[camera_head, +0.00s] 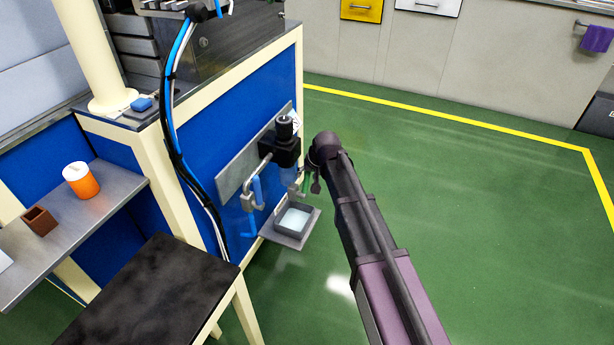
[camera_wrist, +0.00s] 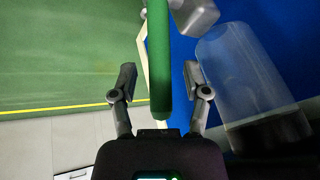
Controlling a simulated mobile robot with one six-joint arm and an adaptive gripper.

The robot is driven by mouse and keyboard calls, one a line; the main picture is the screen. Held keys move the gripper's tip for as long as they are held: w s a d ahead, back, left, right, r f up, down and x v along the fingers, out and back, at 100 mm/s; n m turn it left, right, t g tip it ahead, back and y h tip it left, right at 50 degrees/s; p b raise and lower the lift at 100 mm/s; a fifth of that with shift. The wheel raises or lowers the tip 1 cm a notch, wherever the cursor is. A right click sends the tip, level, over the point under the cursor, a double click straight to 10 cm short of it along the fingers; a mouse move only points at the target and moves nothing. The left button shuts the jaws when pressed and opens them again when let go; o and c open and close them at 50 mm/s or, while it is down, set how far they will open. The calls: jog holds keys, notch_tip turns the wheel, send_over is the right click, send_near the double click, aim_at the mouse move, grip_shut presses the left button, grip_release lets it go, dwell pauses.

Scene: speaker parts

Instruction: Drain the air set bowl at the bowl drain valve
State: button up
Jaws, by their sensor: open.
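The air set is mounted on the blue side panel in the head view, with a dark regulator head (camera_head: 281,150) and a bowl beneath it. In the wrist view the bowl (camera_wrist: 238,75) is clear, with a grey end, just right of my right finger. A green bar-shaped handle (camera_wrist: 159,50), seemingly the drain valve's, extends between my fingers. My gripper (camera_wrist: 160,76) is open, with a visible gap on each side of the handle. In the head view my arm largely hides the gripper.
A small square tray (camera_head: 304,233) holding pale liquid sits on a ledge below the air set. Blue pipes (camera_head: 257,190) and black hoses (camera_head: 178,160) run left of it. Green floor (camera_head: 480,220) is clear to the right.

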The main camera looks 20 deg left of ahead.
grip_shut()
